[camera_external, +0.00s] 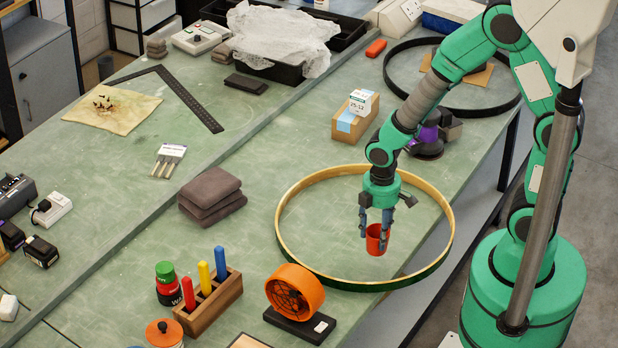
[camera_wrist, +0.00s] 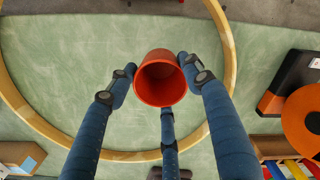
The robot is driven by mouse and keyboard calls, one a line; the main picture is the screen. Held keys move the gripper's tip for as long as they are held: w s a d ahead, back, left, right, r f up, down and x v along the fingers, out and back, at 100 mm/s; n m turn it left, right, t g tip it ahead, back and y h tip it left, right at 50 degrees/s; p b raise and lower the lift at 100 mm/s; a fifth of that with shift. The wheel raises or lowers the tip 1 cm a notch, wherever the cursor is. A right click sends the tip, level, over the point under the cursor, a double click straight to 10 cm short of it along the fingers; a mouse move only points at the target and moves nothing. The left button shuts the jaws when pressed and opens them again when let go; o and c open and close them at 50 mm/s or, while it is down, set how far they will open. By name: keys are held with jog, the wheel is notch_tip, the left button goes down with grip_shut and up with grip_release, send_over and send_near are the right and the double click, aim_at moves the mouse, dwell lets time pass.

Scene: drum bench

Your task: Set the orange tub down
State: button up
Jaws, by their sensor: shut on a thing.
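The orange tub (camera_external: 374,240) is a small open cup, held upright between the fingers of my gripper (camera_external: 376,225). In the wrist view the tub (camera_wrist: 161,80) shows its open top and looks empty. The blue fingers of my gripper (camera_wrist: 160,92) are shut on its sides. The tub is over the green bench (camera_external: 330,215), inside the ring of a large wooden hoop (camera_external: 449,212). I cannot tell whether its bottom touches the bench.
An orange round device on a black base (camera_external: 295,296) stands beside the hoop's near edge. A wooden block with coloured handles (camera_external: 210,302) and dark folded cloths (camera_external: 212,195) lie to the left. A cardboard box (camera_external: 355,118) stands behind. The bench inside the hoop is otherwise clear.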

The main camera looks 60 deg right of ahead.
jog(key=w+a, duration=0.1)
jog(key=w, duration=0.7)
jog(key=shift+w+f+b, duration=0.15)
jog(key=shift+f+b, duration=0.25)
jog(key=shift+b, duration=0.05)
jog(key=shift+a, duration=0.1)
jog(key=shift+f+b, duration=0.5)
jog(key=shift+f, duration=1.25)
jog(key=shift+f, duration=0.1)
jog(key=o, duration=0.9)
jog(key=shift+o, duration=0.2)
notch_tip(320, 180, up, 12)
jog(key=p, duration=0.2)
jog(key=shift+p, duration=0.3)
